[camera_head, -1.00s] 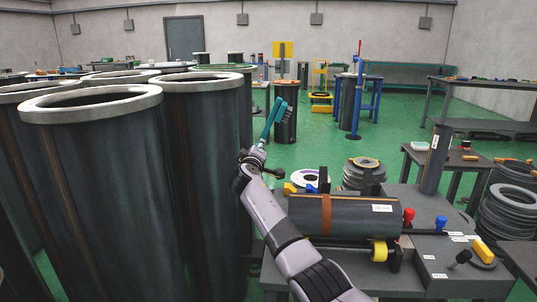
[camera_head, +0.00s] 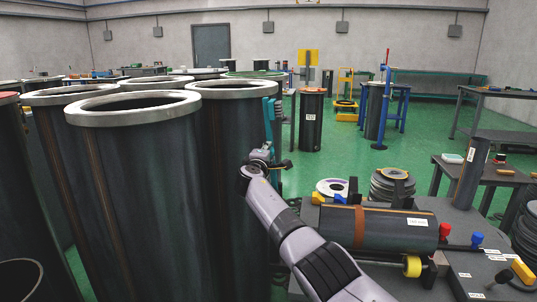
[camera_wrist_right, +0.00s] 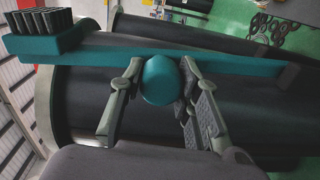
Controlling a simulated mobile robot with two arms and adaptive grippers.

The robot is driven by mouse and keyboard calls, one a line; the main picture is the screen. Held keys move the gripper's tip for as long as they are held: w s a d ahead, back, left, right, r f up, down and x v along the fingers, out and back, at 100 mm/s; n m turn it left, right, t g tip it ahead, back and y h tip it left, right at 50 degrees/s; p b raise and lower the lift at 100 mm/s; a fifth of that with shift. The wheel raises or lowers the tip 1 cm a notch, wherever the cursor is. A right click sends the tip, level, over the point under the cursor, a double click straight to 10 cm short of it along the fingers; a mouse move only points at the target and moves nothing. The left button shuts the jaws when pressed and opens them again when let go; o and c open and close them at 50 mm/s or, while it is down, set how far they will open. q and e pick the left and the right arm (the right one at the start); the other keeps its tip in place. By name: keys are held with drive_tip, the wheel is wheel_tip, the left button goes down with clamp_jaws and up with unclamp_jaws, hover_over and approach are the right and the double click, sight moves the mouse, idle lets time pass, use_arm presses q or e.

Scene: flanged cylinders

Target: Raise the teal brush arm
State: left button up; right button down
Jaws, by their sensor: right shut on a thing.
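The teal brush arm (camera_head: 269,112) stands nearly upright in the head view, close to the right side of a tall dark flanged cylinder (camera_head: 232,185). I cannot tell whether they touch. My right gripper (camera_head: 266,164) is at its lower part. In the right wrist view the brush arm (camera_wrist_right: 235,63) is a long teal bar with a block of black bristles (camera_wrist_right: 40,22) at its left end. The right gripper (camera_wrist_right: 158,90) is shut on its round teal knob (camera_wrist_right: 160,80), one finger on each side. The left gripper is in no view.
Several tall flanged cylinders crowd the left. A grey workbench (camera_head: 455,225) at the right carries a dark horizontal cylinder (camera_head: 385,228) with an orange band. Green floor (camera_head: 345,160) lies open beyond the bench.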

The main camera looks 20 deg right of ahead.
drive_tip(key=shift+a+r, duration=0.1)
drive_tip(key=shift+r, duration=0.05)
drive_tip(key=c, duration=1.6)
unclamp_jaws()
drive_tip(key=shift+c, duration=0.2)
drive_tip(key=o, duration=0.4)
drive_tip(key=shift+w+a, duration=0.1)
drive_tip(key=shift+o, duration=0.3)
drive_tip(key=shift+f, duration=0.2)
drive_tip(key=v, duration=1.2)
